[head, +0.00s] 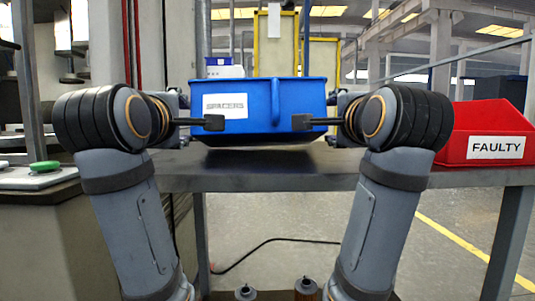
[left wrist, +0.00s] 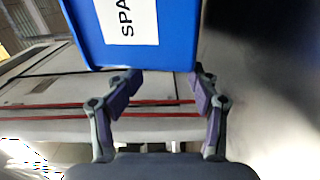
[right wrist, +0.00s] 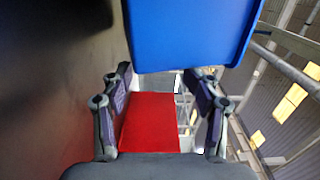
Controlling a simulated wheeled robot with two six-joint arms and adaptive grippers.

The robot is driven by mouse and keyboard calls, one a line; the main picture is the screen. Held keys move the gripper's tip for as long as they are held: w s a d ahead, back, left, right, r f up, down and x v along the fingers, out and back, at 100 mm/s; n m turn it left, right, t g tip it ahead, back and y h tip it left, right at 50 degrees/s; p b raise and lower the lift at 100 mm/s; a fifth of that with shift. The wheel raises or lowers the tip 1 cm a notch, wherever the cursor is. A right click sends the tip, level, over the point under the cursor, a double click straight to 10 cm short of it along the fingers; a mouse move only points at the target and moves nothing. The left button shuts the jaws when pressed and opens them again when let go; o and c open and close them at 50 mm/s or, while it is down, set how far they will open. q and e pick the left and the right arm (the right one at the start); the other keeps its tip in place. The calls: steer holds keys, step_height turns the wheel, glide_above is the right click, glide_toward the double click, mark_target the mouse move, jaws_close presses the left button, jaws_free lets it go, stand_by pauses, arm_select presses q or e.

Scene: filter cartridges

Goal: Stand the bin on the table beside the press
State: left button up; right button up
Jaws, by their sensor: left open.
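The blue bin (head: 265,98), labelled SPACERS, is upright at the middle of the head view, above or on the dark table (head: 350,172). A shadow lies under it; I cannot tell whether its base touches. My left gripper (left wrist: 163,82) is open at the bin's left end, with one finger showing in front of the label. My right gripper (right wrist: 158,75) is open at the right end, one finger in front of the bin. The bin also shows ahead of the fingers in the left wrist view (left wrist: 175,45) and right wrist view (right wrist: 190,35).
A red bin (head: 485,122) labelled FAULTY stands on the table at right. At left is a machine, perhaps the press, with a green button (head: 44,166). Two small cylindrical parts (head: 245,293) show at the bottom. A dark cable lies on the floor.

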arm_select(q)
steer(key=shift+o, duration=1.1)
steer(key=shift+d, duration=0.15)
arm_select(e)
steer(key=shift+o, duration=1)
steer(key=shift+a, duration=0.15)
steer(key=o, duration=0.4)
steer(key=shift+r, duration=0.1)
steer(key=shift+s, duration=0.1)
arm_select(q)
steer(key=s+a, duration=0.1)
steer(key=a, duration=0.1)
steer(key=s+a, duration=0.1)
steer(key=a, duration=0.1)
steer(key=s+a, duration=0.1)
steer(key=a, duration=0.1)
steer(key=shift+a, duration=0.35)
arm_select(e)
steer(key=shift+s+d, duration=0.45)
steer(key=shift+d, duration=0.65)
steer(key=shift+s+d, duration=0.5)
steer(key=shift+d, duration=0.65)
steer(key=shift+s+d, duration=0.45)
steer(key=shift+d, duration=0.65)
arm_select(q)
steer(key=shift+s, duration=0.1)
